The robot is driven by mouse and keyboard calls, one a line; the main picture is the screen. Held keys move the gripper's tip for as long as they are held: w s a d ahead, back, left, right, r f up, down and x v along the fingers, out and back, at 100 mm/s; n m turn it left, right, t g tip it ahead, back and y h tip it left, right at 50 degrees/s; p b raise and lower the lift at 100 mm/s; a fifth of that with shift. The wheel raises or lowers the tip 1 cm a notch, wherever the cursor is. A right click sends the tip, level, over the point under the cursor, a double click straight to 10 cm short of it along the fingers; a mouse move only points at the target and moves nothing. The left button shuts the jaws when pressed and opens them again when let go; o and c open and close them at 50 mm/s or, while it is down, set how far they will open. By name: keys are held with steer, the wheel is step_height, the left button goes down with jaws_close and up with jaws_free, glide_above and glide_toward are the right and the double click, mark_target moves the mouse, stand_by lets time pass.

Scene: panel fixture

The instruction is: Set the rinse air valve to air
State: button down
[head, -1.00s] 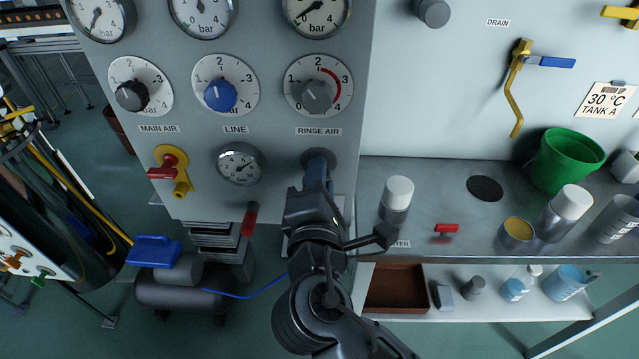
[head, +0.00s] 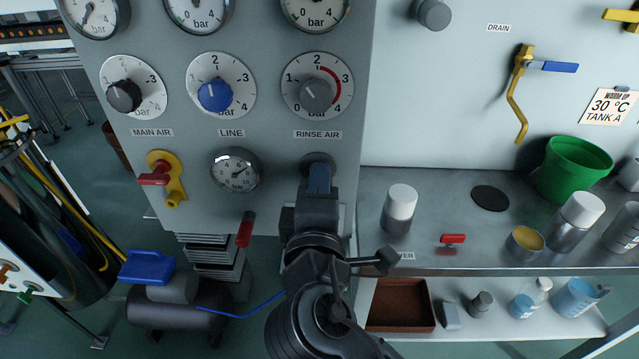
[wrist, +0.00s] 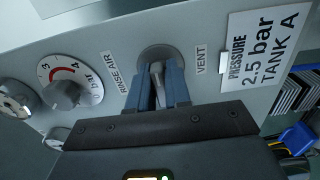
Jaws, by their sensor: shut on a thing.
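The rinse air valve (wrist: 158,54) sits on the grey panel, a round dark base between the RINSE AIR label (wrist: 115,72) and the VENT label (wrist: 200,57) in the wrist view. Its light grey handle lies between the blue fingers of my gripper (wrist: 158,80), which is shut on it. Which mark the handle points at I cannot tell. In the head view my gripper (head: 319,180) covers most of the valve, and only the top of its base (head: 318,160) shows below the rinse air regulator knob (head: 316,95).
The line gauge (head: 236,170) and a yellow valve with a red handle (head: 160,178) are left of my gripper. A steel bench (head: 465,225) with bottles and a green bucket (head: 573,168) is at right. A pressure sign (wrist: 264,45) is beyond VENT.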

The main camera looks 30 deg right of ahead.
steer(key=shift+f, duration=0.1)
steer(key=c, duration=1.2)
jaws_free()
steer(key=shift+o, duration=0.2)
steer(key=v, duration=0.8)
steer(key=shift+b, duration=0.4)
steer(key=shift+w, duration=0.1)
